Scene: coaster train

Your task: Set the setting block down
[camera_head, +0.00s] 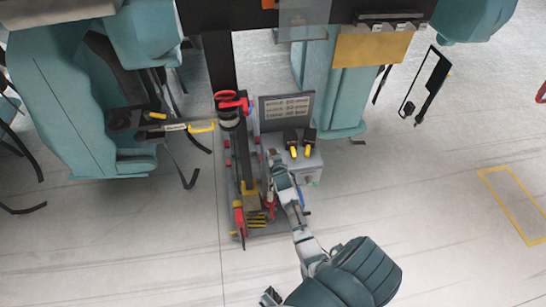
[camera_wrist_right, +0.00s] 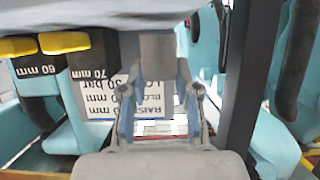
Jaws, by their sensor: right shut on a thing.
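My right gripper (camera_head: 274,160) reaches in from the lower right in the head view. In the wrist view its two fingers (camera_wrist_right: 159,75) are shut on a plain grey block (camera_wrist_right: 158,52), which I take as the setting block. Its lower end and whether it touches anything below cannot be told. In the head view the gripper is just left of a grey stand (camera_head: 308,168). Two black blocks with yellow tops stand there (camera_head: 298,141); the wrist view shows them marked 60 mm (camera_wrist_right: 38,70) and 70 mm (camera_wrist_right: 95,65). My left gripper is not in view.
A dark upright column with a red ring (camera_head: 232,100) stands left of my gripper. A lettered panel (camera_head: 286,108) stands behind the blocks. Teal seats (camera_head: 75,110) hang on both sides. The pale floor (camera_head: 420,190) at right is mostly clear.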

